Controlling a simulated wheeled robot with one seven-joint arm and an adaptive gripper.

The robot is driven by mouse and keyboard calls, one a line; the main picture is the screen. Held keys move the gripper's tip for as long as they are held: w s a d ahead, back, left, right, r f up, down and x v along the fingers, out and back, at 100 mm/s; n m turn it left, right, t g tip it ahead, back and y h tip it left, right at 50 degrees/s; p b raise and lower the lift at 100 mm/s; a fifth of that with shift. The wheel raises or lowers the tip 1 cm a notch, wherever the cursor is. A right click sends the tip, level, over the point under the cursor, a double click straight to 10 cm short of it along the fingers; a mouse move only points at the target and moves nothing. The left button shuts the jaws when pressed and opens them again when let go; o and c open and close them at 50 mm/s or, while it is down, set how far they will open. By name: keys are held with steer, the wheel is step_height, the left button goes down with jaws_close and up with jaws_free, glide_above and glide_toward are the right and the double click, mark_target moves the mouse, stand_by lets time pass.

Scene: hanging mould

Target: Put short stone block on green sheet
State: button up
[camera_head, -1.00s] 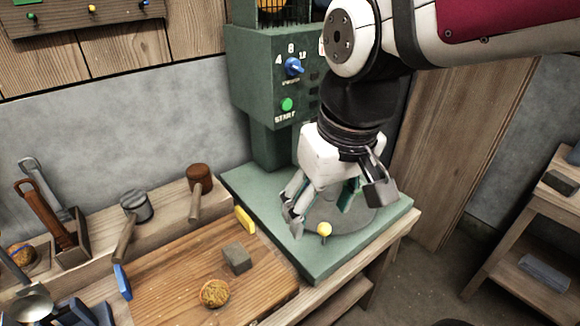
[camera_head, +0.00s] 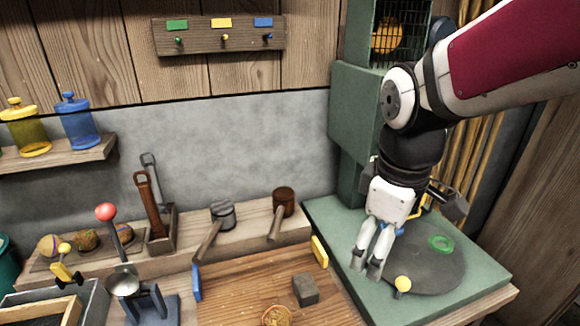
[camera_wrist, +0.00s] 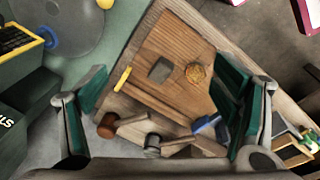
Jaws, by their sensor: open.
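A short grey stone block (camera_head: 305,289) sits on the wooden board at the lower middle, and it also shows in the wrist view (camera_wrist: 160,70). My gripper (camera_head: 366,266) is over the left part of the green machine base, to the right of the block and apart from it. In the wrist view its two fingers stand wide apart with nothing between them. I cannot pick out a green sheet with certainty; a small green plate (camera_head: 177,25) is on the wall rack.
A round cookie-like disc (camera_head: 277,316) lies near the block. Yellow (camera_head: 320,251) and blue (camera_head: 197,282) pieces stand at the board's edges. Two mallets (camera_head: 283,202) (camera_head: 222,213) rest behind it. A yellow knob (camera_head: 403,284) and a green ring (camera_head: 441,243) are on the machine base.

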steer(key=w+a+f+n+g, duration=0.1)
steer(key=w+a+f+n, duration=0.3)
steer(key=w+f+n, duration=0.25)
steer(key=n+g+y, duration=0.1)
steer(key=n+y, duration=0.1)
steer(key=n, duration=0.3)
glide_toward(306, 284)
steer(key=f, duration=0.3)
steer(key=a+f, duration=0.1)
steer(key=f, duration=0.3)
steer(key=f+b, duration=0.1)
steer(key=f, duration=0.3)
steer(key=shift+s+a, duration=0.1)
steer(key=shift+a, duration=0.15)
steer(key=shift+c, duration=0.6)
steer(key=c, duration=1.6)
steer(key=shift+r, duration=0.1)
